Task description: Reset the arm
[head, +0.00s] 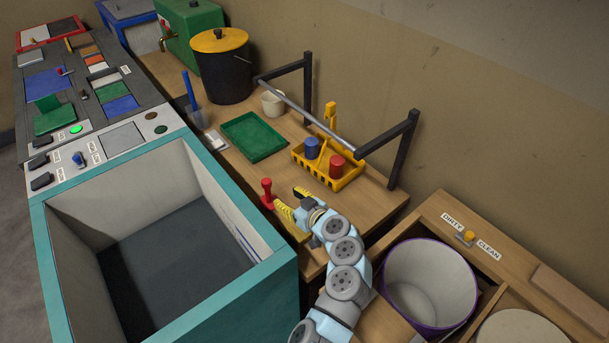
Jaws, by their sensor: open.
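My gripper (288,202) is in the head view, low over the front of the wooden bench (372,205). Its yellow fingers are spread apart, with nothing visible between them. A red-knobbed lever or plunger (267,190) stands just left of the fingers; I cannot tell whether they touch it. My arm reaches up from the bottom of the picture.
A large teal-rimmed bin (285,258) stands left of my arm. A yellow basket (345,183) with blue and red cans, a green tray (253,137) and a black bucket (222,75) are on the bench. A metal rail (305,113) spans above it. A purple-rimmed bucket (465,262) is at right.

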